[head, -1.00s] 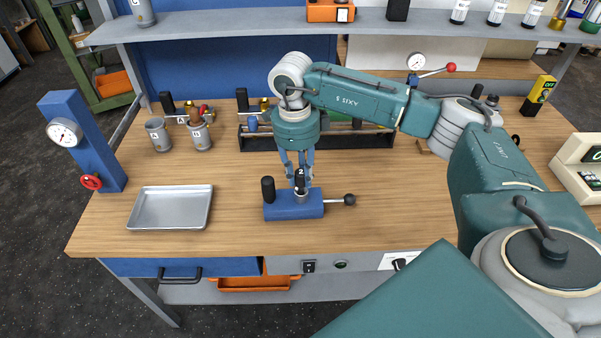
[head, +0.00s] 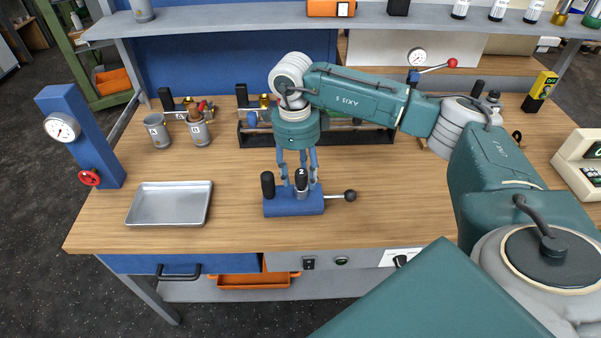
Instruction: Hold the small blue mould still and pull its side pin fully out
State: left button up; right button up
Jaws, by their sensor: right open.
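The small blue mould (head: 293,206) sits upright on the wooden bench near its front edge. Its side pin (head: 334,196) sticks out to the right as a metal rod ending in a black ball knob (head: 350,196). A black-topped metal piece (head: 302,179) marked 2 stands on the mould, and a black post (head: 267,185) rises at its left end. My right gripper (head: 300,178) points down over the mould, open, with its fingers spread either side of the black-topped piece, apparently apart from it. My left gripper is out of view.
An empty metal tray (head: 140,221) lies to the left. A black rack (head: 370,139) stands behind my gripper. The bench right of the knob is clear.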

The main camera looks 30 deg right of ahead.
notch_tip(320, 180, up, 12)
jog(key=shift+w+a, duration=0.2)
jog(key=shift+a, duration=0.15)
dwell(0.5)
